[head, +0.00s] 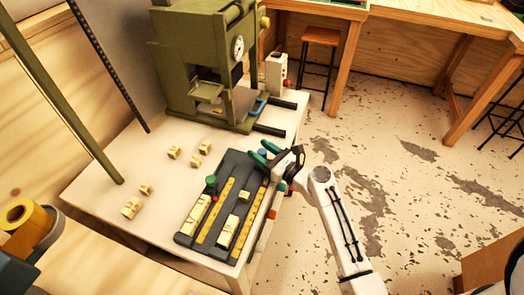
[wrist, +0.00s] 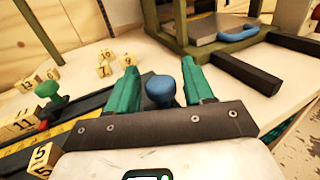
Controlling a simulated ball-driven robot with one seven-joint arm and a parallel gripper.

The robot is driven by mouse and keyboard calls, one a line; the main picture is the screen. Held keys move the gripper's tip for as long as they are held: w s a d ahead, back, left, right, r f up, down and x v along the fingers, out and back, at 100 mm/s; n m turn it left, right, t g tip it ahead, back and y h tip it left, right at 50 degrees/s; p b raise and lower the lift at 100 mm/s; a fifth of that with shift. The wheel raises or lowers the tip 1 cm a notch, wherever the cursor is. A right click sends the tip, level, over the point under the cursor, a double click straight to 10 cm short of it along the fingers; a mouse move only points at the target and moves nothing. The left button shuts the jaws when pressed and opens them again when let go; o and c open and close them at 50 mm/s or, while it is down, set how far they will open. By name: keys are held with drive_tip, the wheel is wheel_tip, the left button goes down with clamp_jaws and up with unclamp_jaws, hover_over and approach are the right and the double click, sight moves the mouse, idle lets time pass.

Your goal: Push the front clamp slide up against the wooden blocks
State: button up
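The black clamp bed (head: 213,226) with yellow rulers lies on the table. Numbered wooden blocks (head: 195,213) stand in its channels, including one long block and a shorter block (head: 229,229). Blocks also show at the left of the wrist view (wrist: 22,122). One slide has a green knob (head: 211,181), also in the wrist view (wrist: 47,89). A blue knob (wrist: 160,91) stands between the green fingers of my gripper (wrist: 163,84), with gaps beside it. My gripper (head: 266,153) is open at the bed's far right end. The slide under the blue knob is hidden.
Several loose numbered blocks (head: 174,152) lie on the table left of the bed. A green press (head: 200,75) with two dark rails (head: 270,131) stands behind. The table's right edge is close to my arm.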

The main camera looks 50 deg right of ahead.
clamp_jaws()
idle(0.3)
drive_tip(key=s+a, duration=0.1)
drive_tip(key=a, duration=0.4)
drive_tip(key=s+a+p, duration=0.1)
drive_tip(key=s+a, duration=0.1)
drive_tip(key=a, duration=0.3)
drive_tip(key=s+a+p, duration=0.1)
drive_tip(key=s+a, duration=0.1)
drive_tip(key=a, duration=0.3)
drive_tip(key=shift+s+r, duration=0.15)
drive_tip(key=shift+r, duration=0.05)
drive_tip(key=shift+c, duration=0.3)
unclamp_jaws()
drive_tip(key=shift+o, duration=0.8)
drive_tip(key=shift+f, duration=0.1)
drive_tip(key=shift+s, duration=0.1)
